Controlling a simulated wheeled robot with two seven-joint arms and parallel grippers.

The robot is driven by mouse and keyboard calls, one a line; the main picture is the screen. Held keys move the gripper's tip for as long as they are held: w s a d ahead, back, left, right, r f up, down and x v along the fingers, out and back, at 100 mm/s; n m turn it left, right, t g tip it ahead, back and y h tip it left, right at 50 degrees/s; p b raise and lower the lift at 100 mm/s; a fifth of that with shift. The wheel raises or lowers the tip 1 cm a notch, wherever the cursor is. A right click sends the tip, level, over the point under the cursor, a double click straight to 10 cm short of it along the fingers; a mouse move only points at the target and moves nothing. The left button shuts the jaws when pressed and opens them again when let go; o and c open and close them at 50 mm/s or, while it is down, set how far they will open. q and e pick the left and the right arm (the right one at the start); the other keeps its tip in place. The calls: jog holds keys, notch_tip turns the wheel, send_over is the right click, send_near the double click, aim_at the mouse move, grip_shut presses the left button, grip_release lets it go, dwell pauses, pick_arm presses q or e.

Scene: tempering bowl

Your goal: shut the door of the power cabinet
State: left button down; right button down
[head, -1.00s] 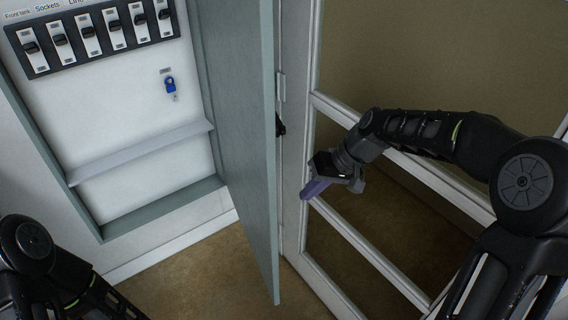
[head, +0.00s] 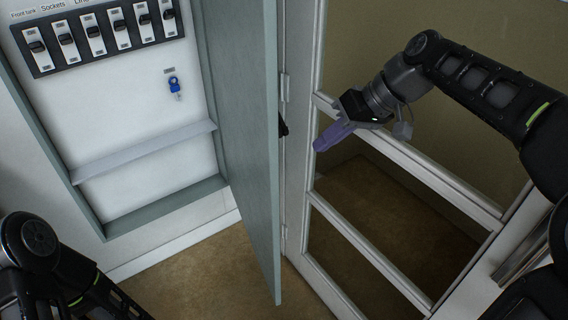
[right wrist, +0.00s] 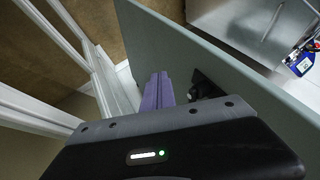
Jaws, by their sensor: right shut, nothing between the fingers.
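The power cabinet (head: 75,235) stands open on the left in the head view, with its grey-green door (head: 245,150) swung out towards me, edge on. In the right wrist view the door (right wrist: 190,60) runs diagonally behind my fingers. A dark handle (head: 283,125) sticks out from the door's outer face; it also shows in the right wrist view (right wrist: 203,86). My right gripper (head: 318,146) is shut and empty, to the right of the door on its outer side, apart from it in the head view. Its purple fingers (right wrist: 157,92) point towards the door beside the handle. My left gripper is out of view.
Inside the cabinet are a row of switches (head: 95,38), a blue padlock or tag (head: 174,84) and a narrow shelf (head: 145,152). A white-framed glazed door (head: 405,180) stands close behind my right arm. Brown floor (head: 195,275) shows below.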

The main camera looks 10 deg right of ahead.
jog(key=w+a+f+p, duration=0.2)
jog(key=a+f, duration=0.4)
jog(key=a, duration=0.2)
jog(key=shift+f, duration=0.25)
jog(key=shift+a, duration=0.2)
